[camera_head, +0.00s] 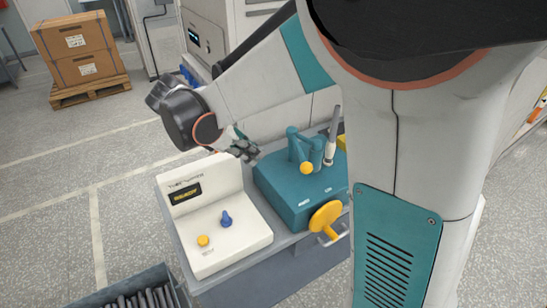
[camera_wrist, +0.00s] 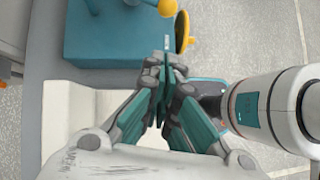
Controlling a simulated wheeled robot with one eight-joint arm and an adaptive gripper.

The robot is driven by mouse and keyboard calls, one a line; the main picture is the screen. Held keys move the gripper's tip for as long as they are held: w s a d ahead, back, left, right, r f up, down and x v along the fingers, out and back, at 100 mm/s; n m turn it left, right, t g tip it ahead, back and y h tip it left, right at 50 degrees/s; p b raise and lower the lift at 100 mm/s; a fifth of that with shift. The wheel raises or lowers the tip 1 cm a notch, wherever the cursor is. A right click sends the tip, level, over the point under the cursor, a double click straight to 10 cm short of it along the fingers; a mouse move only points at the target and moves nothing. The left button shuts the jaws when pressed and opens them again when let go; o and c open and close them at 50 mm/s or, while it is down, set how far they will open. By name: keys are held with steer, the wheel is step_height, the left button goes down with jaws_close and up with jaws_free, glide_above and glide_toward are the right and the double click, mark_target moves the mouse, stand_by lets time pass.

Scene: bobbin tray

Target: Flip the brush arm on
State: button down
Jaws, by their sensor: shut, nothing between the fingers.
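A teal machine (camera_head: 290,205) stands on a grey bench, with a teal lever-like arm on top that ends in a yellow ball (camera_head: 306,167). A grey upright rod stands beside that arm. I take the teal arm as the brush arm; no label confirms it. The yellow ball also shows at the top of the wrist view (camera_wrist: 167,8). My gripper (camera_head: 248,152) is shut and empty, left of the teal arm and apart from it, near the white control box. In the wrist view its fingertips (camera_wrist: 166,62) meet just below the teal machine's edge.
The white control box (camera_head: 225,252) has a READY display, a blue knob (camera_head: 226,219) and a yellow button (camera_head: 203,240). A yellow handwheel (camera_head: 326,216) sticks out of the teal machine's front. Cartons stand on a pallet behind.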

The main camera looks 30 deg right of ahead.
mark_target(303, 171)
steer(key=d+r+b+x, duration=0.1)
steer(key=b+x, duration=0.3)
steer(key=x, duration=0.9)
steer(key=shift+s+d+r, duration=0.25)
steer(key=shift+d+r, duration=0.05)
steer(key=shift+d, duration=0.2)
steer(key=shift+s+d+n+t+p, duration=0.15)
steer(key=shift+s+d+n+t, duration=0.1)
steer(key=shift+s+d+n, duration=0.25)
steer(key=shift+s+d+n+t+p, duration=0.15)
steer(key=shift+s+d+n+t, duration=0.15)
steer(key=shift+d, duration=0.4)
steer(key=s+d+n+t, duration=0.1)
steer(key=d+n, duration=0.3)
steer(key=d, duration=0.4)
steer(key=shift+s+d+t+p, duration=0.4)
steer(key=shift+t+p, duration=0.05)
steer(key=shift+t, duration=0.4)
